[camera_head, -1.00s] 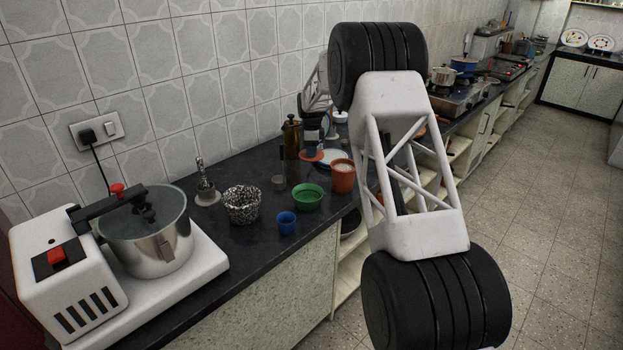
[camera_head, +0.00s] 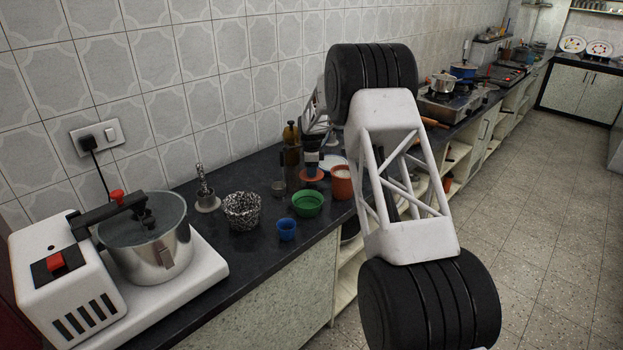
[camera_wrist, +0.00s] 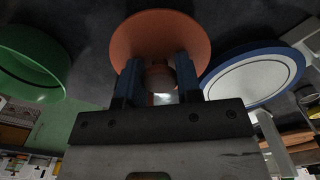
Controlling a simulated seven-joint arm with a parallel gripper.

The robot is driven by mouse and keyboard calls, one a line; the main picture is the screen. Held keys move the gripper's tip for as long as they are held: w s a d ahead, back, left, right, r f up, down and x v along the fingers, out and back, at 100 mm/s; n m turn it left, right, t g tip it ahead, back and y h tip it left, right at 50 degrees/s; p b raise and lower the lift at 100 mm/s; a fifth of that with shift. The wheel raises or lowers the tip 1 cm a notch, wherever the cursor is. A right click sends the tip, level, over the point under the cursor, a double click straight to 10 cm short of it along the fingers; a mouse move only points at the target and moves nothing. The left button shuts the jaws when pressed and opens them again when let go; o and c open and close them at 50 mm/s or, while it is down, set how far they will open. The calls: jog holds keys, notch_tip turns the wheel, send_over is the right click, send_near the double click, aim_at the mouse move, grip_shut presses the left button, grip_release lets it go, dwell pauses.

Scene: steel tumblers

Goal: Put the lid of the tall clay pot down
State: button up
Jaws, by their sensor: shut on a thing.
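The lid is an orange-brown clay disc with a round knob. My gripper (camera_head: 312,158) is shut on the knob, and the lid (camera_head: 312,175) hangs below it, roughly level. In the wrist view the blue fingers (camera_wrist: 158,82) stand on both sides of the knob, with the lid's disc (camera_wrist: 160,32) beyond them. I cannot tell whether the lid touches the counter. An orange clay pot (camera_head: 342,184), uncovered with something pale inside, stands just right of the lid in the head view.
A green bowl (camera_head: 307,204) is in front of the lid, and a blue-rimmed plate (camera_wrist: 255,77) is beside it. A tall brown pot (camera_head: 292,168) and a small grey cup (camera_head: 278,188) stand left.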

aim_at(312, 184)
jog(key=shift+f, duration=1.9)
jog(key=shift+f, duration=0.15)
jog(key=o, duration=0.9)
jog(key=shift+o, duration=0.2)
notch_tip(312, 184, up, 12)
jog(key=shift+r, duration=0.15)
